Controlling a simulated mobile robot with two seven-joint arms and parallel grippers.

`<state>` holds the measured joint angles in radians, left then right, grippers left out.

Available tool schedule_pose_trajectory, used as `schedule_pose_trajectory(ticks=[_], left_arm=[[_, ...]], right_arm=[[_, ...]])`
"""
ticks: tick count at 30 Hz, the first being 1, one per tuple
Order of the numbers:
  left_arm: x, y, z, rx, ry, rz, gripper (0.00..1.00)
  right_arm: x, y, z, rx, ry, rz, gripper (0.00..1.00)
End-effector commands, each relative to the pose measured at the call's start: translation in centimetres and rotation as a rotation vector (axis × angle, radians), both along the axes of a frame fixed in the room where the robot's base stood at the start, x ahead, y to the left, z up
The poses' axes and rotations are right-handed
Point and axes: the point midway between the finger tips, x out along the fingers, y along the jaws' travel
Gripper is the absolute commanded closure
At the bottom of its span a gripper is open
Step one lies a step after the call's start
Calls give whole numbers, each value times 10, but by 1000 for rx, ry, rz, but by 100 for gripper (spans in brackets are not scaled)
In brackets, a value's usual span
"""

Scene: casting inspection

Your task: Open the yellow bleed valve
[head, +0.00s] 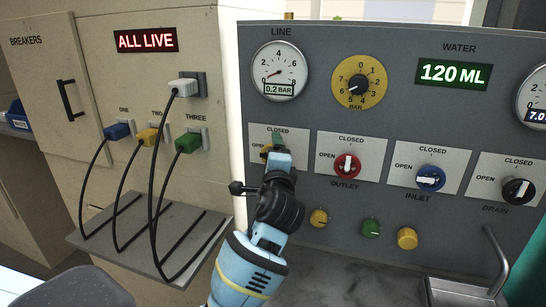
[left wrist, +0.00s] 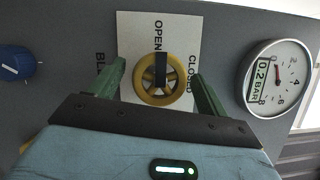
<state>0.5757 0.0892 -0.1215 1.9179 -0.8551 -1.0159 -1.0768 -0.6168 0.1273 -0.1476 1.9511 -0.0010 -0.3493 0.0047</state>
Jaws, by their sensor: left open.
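The yellow bleed valve (left wrist: 146,90) is a spoked handwheel on a white plate (left wrist: 130,30), seen in the left wrist view. A dark bar (left wrist: 160,68) runs from its hub toward the word OPEN; CLOSED is on the right. In the head view the valve (head: 265,151) is mostly hidden behind my arm. My left gripper (left wrist: 162,88) is open, its green fingers on either side of the wheel with gaps visible; whether they touch it I cannot tell. The gripper also shows in the head view (head: 277,140). My right gripper is not in view.
The outlet (head: 347,166), inlet (head: 430,178) and drain (head: 518,191) valves are in a row to the right. The line gauge (head: 279,70) above reads 0.2 bar. Plugs with black cables (head: 154,200) hang at left. A small sink (head: 460,291) is at lower right.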

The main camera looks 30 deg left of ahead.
Motion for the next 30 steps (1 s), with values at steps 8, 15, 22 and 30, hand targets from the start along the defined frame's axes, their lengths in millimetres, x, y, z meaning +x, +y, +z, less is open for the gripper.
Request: schedule_pose_trajectory(ticks=[8,15,22,30], left_arm=[[-17,-13,-3,-1,1,-2,23],[-48,-35,-6,-1,1,-2,23],[-62,-45,-6,-1,1,-1,23],[-63,-45,-5,0,0,0,23]], right_arm=[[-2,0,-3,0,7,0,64],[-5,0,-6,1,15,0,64],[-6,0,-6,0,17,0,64],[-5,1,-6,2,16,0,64]])
